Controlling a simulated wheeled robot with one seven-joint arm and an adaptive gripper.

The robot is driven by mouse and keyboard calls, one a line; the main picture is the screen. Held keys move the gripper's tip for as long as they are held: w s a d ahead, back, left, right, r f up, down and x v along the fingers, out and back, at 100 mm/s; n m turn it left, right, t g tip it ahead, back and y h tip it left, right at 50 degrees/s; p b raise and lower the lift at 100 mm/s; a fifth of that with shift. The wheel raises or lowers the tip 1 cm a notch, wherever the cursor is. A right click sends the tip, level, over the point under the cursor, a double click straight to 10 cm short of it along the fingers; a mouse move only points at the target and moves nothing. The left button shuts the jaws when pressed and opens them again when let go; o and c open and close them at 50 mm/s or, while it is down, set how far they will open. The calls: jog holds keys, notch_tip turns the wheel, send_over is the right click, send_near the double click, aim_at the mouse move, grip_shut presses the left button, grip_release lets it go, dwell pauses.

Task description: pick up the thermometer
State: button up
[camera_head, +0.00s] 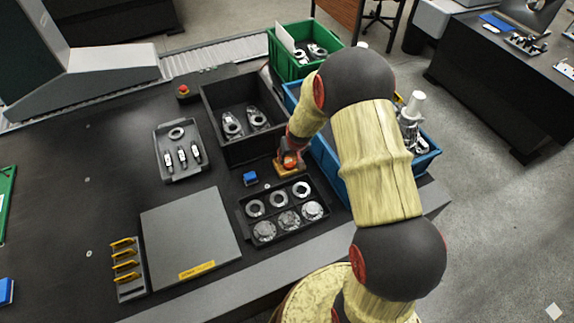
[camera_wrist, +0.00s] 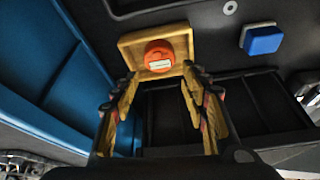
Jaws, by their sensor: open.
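A round orange object with a pale label, which looks like the thermometer (camera_wrist: 158,57), sits on a yellow square base or tray (camera_wrist: 127,49). In the head view the orange object (camera_head: 290,162) and its yellow base (camera_head: 284,172) are partly covered by my arm's end. My gripper (camera_wrist: 160,76) is open and empty in the wrist view. Its two yellow-padded fingers point toward the base, one on each side of the orange object. I cannot tell whether the fingertips touch the base.
A blue block (camera_head: 250,178) lies beside the base. A black bin with metal parts (camera_head: 207,104) stands behind, a blue bin (camera_head: 428,163) to the right. A black tray of rings (camera_head: 247,229) lies in front. A grey tray (camera_head: 160,140) is farther left.

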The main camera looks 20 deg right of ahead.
aim_at(289, 161)
jog(key=x, duration=0.2)
jog(key=b+x, duration=0.1)
jog(key=x, duration=0.1)
jog(key=b+x, duration=0.1)
jog(key=x, duration=0.2)
jog(key=shift+s+f, duration=0.2)
jog(key=shift+f, duration=0.05)
jog(key=shift+r, duration=0.1)
jog(key=shift+c, duration=0.5)
jog(key=c, duration=0.7)
jog(key=shift+c, duration=0.2)
